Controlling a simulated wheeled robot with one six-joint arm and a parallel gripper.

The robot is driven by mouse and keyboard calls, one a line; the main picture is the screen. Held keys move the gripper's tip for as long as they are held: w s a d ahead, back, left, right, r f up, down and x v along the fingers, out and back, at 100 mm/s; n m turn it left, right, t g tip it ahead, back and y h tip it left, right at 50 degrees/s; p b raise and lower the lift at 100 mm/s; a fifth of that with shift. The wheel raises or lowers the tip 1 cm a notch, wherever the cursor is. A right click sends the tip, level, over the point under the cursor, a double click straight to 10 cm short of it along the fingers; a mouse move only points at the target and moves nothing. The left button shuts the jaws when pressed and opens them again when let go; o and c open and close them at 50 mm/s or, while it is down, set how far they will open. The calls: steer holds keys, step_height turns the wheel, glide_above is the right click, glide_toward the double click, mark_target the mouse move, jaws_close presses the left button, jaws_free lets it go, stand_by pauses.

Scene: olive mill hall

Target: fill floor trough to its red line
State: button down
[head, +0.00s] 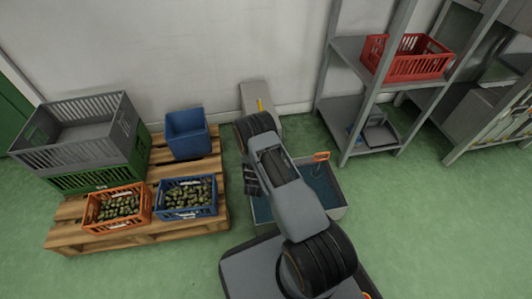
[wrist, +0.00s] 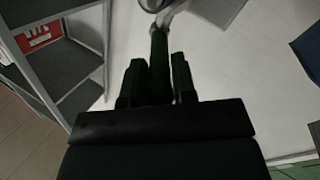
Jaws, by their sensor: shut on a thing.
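The floor trough (head: 337,213) is a grey box with blue-green water (head: 322,188) in it, partly hidden behind my arm. An orange marker-like piece (head: 321,157) stands at its back rim. I cannot make out a red line on its wall. In the wrist view my gripper (wrist: 158,75) is shut on a dark green upright handle (wrist: 158,50). A pale metal ring-like part (wrist: 155,5) shows just above the handle, cut off by the frame edge. In the head view my arm hides what I hold.
A grey box (head: 258,94) with a yellow strip stands by the wall. Left, a pallet (head: 80,238) carries crates of olives and a blue bin (head: 187,134). Right, a metal shelf (head: 350,48) holds a red crate (head: 408,68). Green floor is clear at front right.

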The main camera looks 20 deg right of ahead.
steer(key=shift+w+a+m+g+h, duration=0.15)
steer(key=shift+m+g+h, duration=0.15)
steer(key=shift+m+h, duration=0.1)
steer(key=c, duration=1)
jaws_free()
steer(key=shift+c, duration=0.2)
steer(key=p+v, duration=0.4)
steer(key=v, duration=1)
